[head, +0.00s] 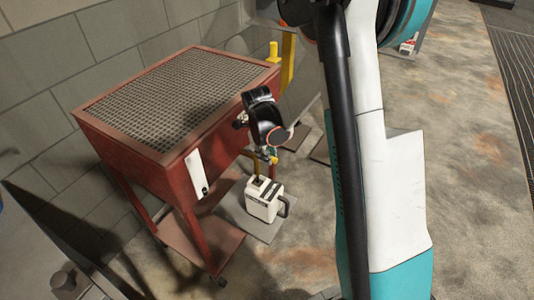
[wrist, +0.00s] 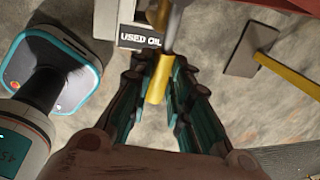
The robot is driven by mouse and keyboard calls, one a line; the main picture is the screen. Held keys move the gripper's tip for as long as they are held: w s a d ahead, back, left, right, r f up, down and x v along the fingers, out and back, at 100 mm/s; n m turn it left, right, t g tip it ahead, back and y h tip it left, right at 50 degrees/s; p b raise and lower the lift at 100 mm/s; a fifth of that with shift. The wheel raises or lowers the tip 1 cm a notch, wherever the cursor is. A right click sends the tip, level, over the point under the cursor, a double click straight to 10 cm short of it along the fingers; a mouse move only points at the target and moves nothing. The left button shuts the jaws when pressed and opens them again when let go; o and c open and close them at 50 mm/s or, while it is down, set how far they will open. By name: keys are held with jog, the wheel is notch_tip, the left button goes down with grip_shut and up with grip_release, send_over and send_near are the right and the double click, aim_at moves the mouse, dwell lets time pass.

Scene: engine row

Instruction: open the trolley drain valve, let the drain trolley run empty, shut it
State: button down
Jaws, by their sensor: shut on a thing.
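The red drain trolley (head: 150,172), with a mesh top, stands against the wall at left in the head view. My gripper (head: 272,155) is at its front right lower edge, over the valve area, which it largely hides. In the wrist view my gripper (wrist: 158,98) is closed around a yellow lever (wrist: 157,82), which appears to be the drain valve's handle. The lever points toward the palm. A white can (head: 264,203) stands below on the floor plate; its "USED OIL" label (wrist: 140,39) shows in the wrist view.
A white strip (head: 196,172) with a dark lower end is on the trolley's front; I cannot read a level. A yellow post (head: 288,60) stands behind the trolley. The floor at right (head: 465,180) is largely clear.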

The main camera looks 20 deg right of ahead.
dwell(0.5)
jog(key=c, duration=1.8)
grip_release()
jog(key=shift+a, duration=0.1)
jog(key=r, duration=0.4)
jog(key=s+a+r, duration=0.1)
jog(key=r, duration=0.3)
jog(key=a+r, duration=0.1)
jog(key=r, duration=0.2)
jog(key=shift+s+r, duration=0.2)
jog(key=shift+r, duration=0.2)
